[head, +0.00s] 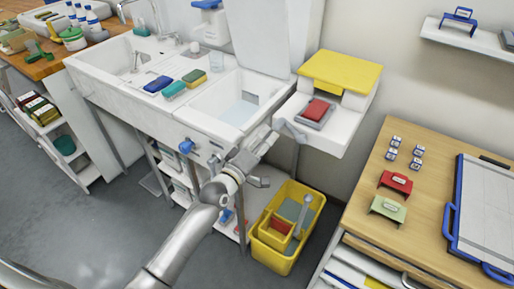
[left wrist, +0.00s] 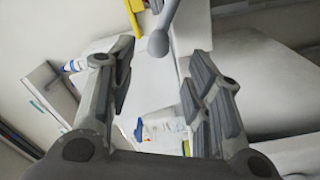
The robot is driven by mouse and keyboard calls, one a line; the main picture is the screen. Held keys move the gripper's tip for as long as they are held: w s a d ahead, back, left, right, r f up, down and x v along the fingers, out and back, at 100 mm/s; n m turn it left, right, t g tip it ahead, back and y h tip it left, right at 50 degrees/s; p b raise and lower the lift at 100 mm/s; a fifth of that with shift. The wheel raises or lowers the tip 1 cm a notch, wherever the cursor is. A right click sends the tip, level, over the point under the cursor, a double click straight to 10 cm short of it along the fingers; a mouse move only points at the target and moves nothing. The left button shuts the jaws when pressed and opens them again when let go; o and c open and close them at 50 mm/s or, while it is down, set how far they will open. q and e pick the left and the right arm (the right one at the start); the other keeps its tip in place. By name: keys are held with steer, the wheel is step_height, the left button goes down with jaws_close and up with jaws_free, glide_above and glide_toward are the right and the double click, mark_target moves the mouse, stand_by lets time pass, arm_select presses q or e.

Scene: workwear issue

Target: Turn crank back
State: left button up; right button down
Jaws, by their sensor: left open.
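The grey crank (head: 290,131) sticks out at the front left of a white unit (head: 335,135) with a yellow top, to the right of the sinks. My left gripper (head: 266,153) is open and empty, just short of the crank, in front of the right sink. In the left wrist view the crank's rounded end (left wrist: 158,43) lies ahead, between the lines of the two open fingers (left wrist: 160,80). The fingers do not appear to touch it. My right gripper is not in view.
A red block on a grey pad (head: 316,113) lies on the unit. A yellow crate (head: 275,257) with tools stands on the floor below. A wooden table (head: 360,215) is at right.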

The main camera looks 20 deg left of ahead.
arm_select(q)
steer(key=v, duration=0.3)
steer(key=shift+s+a, duration=0.15)
steer(key=shift+s, duration=0.2)
steer(key=s+a+f+m+g+y, duration=0.1)
steer(key=s+f+m+g, duration=0.3)
steer(key=f, duration=0.8)
steer(key=s+a+f+g+y, duration=0.1)
steer(key=s+f, duration=0.5)
steer(key=f, duration=0.6)
steer(key=s+a+f+m+g+y, duration=0.1)
steer(key=s+f+g, duration=0.3)
steer(key=f, duration=0.8)
steer(key=s+f+m+g, duration=0.2)
steer(key=s+f, duration=0.4)
steer(key=s, duration=0.6)
steer(key=s+a+f+m+g+y, duration=0.1)
steer(key=s+f+m+g, duration=0.2)
steer(key=s, duration=0.9)
steer(key=s+a+f+m+g, duration=0.1)
steer(key=s+f+m+g, duration=0.1)
steer(key=s+f, duration=0.8)
steer(key=s, duration=0.3)
steer(key=shift+a+m+g, duration=0.2)
steer(key=shift+m+g, duration=0.1)
